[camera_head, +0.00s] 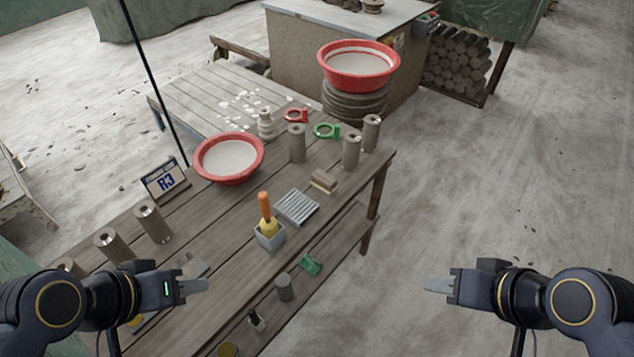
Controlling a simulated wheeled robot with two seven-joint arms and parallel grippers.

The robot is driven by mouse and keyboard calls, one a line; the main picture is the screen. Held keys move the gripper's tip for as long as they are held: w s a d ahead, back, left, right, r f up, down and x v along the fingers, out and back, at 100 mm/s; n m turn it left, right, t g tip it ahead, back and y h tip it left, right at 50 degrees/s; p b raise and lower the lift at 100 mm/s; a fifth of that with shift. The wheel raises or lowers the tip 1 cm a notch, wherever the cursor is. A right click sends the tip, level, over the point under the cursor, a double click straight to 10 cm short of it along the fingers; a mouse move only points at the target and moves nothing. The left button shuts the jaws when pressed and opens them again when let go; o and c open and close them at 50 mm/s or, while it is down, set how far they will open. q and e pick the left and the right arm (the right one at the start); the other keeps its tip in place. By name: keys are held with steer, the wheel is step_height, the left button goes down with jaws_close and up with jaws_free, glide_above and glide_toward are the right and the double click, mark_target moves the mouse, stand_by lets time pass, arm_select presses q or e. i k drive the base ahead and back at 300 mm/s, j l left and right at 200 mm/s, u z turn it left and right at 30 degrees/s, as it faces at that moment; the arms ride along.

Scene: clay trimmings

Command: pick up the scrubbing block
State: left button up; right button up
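A small tan and brown block (323,182), which looks like the scrubbing block, lies on the wooden table near its right edge, just right of a ribbed grey tray. My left gripper (204,285) hangs at the lower left, in front of the table and well apart from the block. My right gripper (428,285) is at the lower right, over the floor beyond the table's right edge. Neither touches anything visible. Each shows its fingers side-on, so the gap between them cannot be seen.
The ribbed tray (297,207) and a grey pot with an orange-handled brush (266,215) stand left of the block. Grey cylinders (351,152) stand behind it. A red basin (229,158) is further left. A lower shelf (335,255) holds small items. The floor at right is clear.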

mark_target(324, 182)
steer(key=i+l+u, duration=0.1)
steer(key=u, duration=0.25)
steer(key=l+u, duration=0.1)
steer(key=u, duration=0.25)
steer(key=i+l+u, duration=0.1)
steer(key=u, duration=0.3)
steer(key=i+l+u, duration=0.15)
steer(key=l, duration=0.45)
steer(key=i+l+u, duration=0.2)
steer(key=l, duration=0.4)
steer(key=l+u, duration=0.15)
steer(key=l, duration=0.45)
